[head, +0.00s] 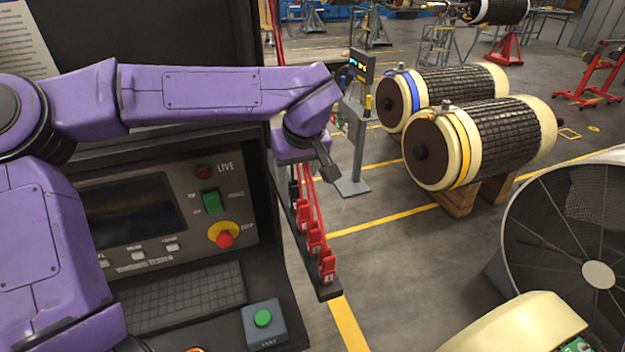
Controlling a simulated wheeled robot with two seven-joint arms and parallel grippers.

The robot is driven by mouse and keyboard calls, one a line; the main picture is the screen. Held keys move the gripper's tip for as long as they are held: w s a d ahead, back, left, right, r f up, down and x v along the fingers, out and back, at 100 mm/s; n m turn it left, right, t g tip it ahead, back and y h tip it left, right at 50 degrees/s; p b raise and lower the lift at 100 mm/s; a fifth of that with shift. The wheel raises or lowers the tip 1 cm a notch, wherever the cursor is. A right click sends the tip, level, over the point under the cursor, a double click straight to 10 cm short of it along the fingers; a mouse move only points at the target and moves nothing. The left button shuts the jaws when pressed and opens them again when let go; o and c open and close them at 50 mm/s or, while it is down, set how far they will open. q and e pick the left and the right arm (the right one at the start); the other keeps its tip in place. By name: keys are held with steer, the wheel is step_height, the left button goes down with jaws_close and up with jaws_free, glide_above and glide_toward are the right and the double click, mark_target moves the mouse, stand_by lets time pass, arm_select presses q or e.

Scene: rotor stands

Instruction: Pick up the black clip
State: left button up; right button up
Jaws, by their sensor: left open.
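My left gripper (325,170) is at the end of the purple arm, pointing down, above the right edge of the tester console. Its jaws are open and no object shows between them. A small dark clip (295,190), which looks like the black clip, sits at the far end of the rack (329,292) on the console's right side. It is below and slightly left of the gripper, and apart from it. Several red clips (314,240) with red leads hang nearer along the same rack. My right gripper is not in view.
The console has a screen (135,212), a red stop button (224,237), a keyboard (185,300) and a green button box (264,322). A post with a small display (361,68) stands behind the rack. Wrapped rotors (490,140) and a large fan (575,230) are right. Floor between is clear.

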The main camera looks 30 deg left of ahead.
mark_target(293, 182)
arm_select(q)
steer(key=x, duration=0.5)
steer(key=p+x, duration=0.1)
steer(key=x, duration=0.4)
steer(key=shift+w+d, duration=0.15)
steer(key=shift+w, duration=0.05)
steer(key=shift+s+r, duration=0.1)
jaws_close()
steer(key=shift+r, duration=0.1)
steer(key=shift+r, duration=0.3)
step_height(293, 182, up, 3)
steer(key=shift+s+f+b, duration=0.1)
steer(key=shift+b, duration=0.25)
steer(key=s+d+r, duration=0.2)
steer(key=s+r, duration=0.2)
steer(key=s, duration=0.2)
steer(key=s+d+r+b, duration=0.1)
steer(key=s+d+r, duration=0.1)
steer(key=s+r, duration=0.3)
steer(key=shift+s+d+r, duration=0.2)
steer(key=shift+s+d, duration=0.15)
steer(key=shift+s, duration=0.6)
